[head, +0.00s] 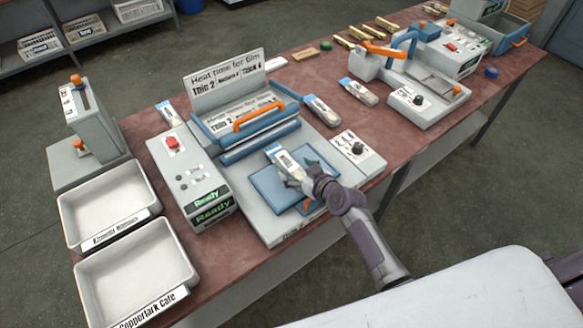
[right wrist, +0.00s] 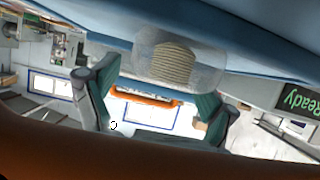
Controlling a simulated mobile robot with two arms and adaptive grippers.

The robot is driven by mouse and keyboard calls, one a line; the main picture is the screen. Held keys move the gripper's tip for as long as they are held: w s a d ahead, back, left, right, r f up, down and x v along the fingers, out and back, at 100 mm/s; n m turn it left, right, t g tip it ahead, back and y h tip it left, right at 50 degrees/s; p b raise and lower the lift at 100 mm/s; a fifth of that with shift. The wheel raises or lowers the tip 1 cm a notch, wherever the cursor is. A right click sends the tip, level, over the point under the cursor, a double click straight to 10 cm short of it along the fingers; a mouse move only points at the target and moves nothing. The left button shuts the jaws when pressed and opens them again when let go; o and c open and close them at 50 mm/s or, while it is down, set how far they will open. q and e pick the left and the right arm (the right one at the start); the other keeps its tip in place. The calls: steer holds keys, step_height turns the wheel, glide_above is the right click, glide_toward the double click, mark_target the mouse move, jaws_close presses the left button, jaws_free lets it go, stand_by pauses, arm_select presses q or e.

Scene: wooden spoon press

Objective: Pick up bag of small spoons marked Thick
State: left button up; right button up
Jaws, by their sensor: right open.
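A small clear bag with a blue and white label (head: 274,152) lies on the blue press plate (head: 268,190) in the head view. The right wrist view shows a clear bag with a bundle of wooden spoons (right wrist: 178,62) against a blue surface, between and beyond my open fingers. My right gripper (head: 296,177) is low over the plate beside the bag and partly covers it; in the right wrist view its dark green fingers (right wrist: 155,105) stand apart. I cannot read Thick on any bag. My left gripper is not in view.
The press's raised blue head with an orange handle (head: 260,117) stands just behind the plate. Other bags (head: 320,110) (head: 358,92) lie to its right. A control box (head: 188,170) and two pale trays (head: 135,272) (head: 108,200) are at left. A second machine (head: 425,95) stands at right.

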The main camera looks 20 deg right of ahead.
steer(key=shift+s, duration=0.1)
steer(key=shift+c, duration=0.3)
steer(key=c, duration=1.1)
